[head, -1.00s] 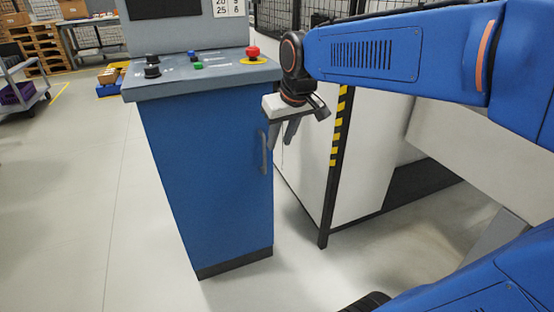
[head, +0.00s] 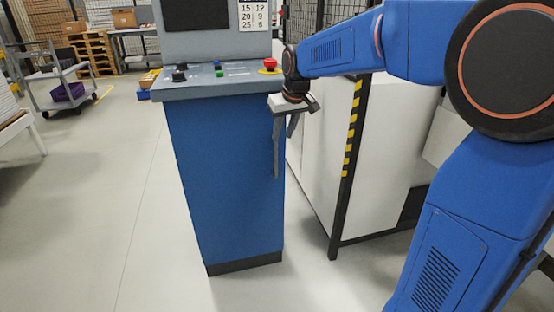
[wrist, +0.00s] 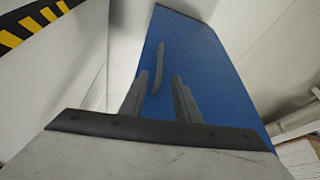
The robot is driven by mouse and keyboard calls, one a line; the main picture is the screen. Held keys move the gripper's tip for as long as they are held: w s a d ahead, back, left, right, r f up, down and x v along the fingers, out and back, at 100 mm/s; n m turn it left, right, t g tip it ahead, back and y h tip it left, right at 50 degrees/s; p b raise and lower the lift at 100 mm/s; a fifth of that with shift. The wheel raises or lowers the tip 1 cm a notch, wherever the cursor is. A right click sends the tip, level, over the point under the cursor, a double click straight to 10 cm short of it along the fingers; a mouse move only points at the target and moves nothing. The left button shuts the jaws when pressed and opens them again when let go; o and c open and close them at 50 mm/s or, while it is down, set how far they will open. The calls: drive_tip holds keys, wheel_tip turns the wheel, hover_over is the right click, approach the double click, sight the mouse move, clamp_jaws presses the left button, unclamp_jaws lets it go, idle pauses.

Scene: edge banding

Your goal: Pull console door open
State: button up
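The blue console (head: 225,190) stands left of centre in the head view, and its blue front looks shut. Its grey upright handle (head: 276,160) is near the front's right edge. My gripper (head: 285,137) points down at the handle's upper part and partly covers it. In the wrist view, the two grey fingers (wrist: 160,85) are apart with a gap between them. The handle (wrist: 159,62) shows in line with that gap, beyond the fingertips against the blue panel (wrist: 205,70). I see no contact with it.
The console top carries knobs, buttons and a red emergency stop (head: 270,64). A black post with yellow stripes (head: 350,150) and a white machine cabinet (head: 385,150) stand close on the right. The floor (head: 100,200) left of the console is clear. A trolley (head: 60,85) stands farther back.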

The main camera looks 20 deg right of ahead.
hover_over(276, 175)
drive_tip(key=f, duration=1.3)
drive_tip(key=shift+w+d, duration=0.1)
drive_tip(key=shift+w, duration=0.2)
clamp_jaws()
